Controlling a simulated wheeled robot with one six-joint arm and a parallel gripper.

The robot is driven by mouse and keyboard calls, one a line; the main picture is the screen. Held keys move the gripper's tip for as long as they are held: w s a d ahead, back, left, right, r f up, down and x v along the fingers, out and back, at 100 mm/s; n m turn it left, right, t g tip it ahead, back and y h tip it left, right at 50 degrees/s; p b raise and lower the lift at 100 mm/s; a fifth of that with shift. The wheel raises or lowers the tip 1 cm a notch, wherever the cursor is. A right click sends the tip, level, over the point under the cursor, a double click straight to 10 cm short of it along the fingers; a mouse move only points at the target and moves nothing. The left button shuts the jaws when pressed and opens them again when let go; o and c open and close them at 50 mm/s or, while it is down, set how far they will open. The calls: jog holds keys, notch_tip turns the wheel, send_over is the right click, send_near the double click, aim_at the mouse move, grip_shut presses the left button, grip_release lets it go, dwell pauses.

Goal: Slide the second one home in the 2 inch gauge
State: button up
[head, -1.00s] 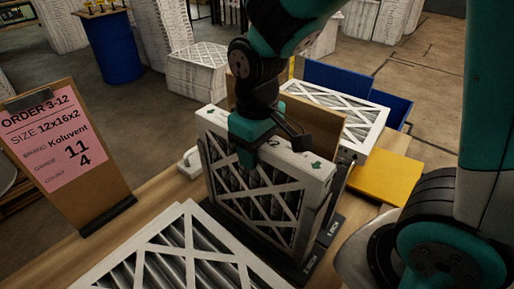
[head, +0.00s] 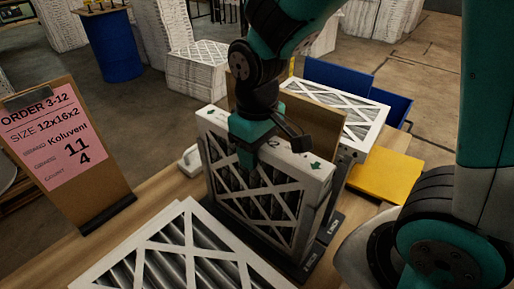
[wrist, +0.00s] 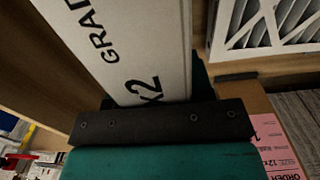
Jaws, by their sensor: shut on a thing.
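My gripper (head: 250,142) is shut on the top edge of a white-framed pleated filter (head: 312,172), which stands upright with its cross-braced face toward the front. Its lower part sits in the dark gauge (head: 306,268) on the table, between the gauge's upright sides. Whether it rests on the gauge's floor is hidden. In the wrist view the filter's white edge (wrist: 150,45) runs up from my gripper (wrist: 160,122), with printed letters ending in "x2". A brown cardboard panel (head: 318,122) stands right behind the filter.
A filter (head: 150,250) lies flat at the front left. The order board (head: 75,150) stands at left. Another filter (head: 362,122) lies behind, near blue bins (head: 340,76). A yellow panel (head: 385,178) is at right. A white object (head: 190,157) sits left of the gauge.

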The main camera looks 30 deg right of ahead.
jog(key=shift+f, duration=0.3)
jog(key=shift+r, duration=0.1)
dwell(0.3)
jog(key=o, duration=1.3)
notch_tip(320, 180, up, 17)
jog(key=shift+r, duration=0.15)
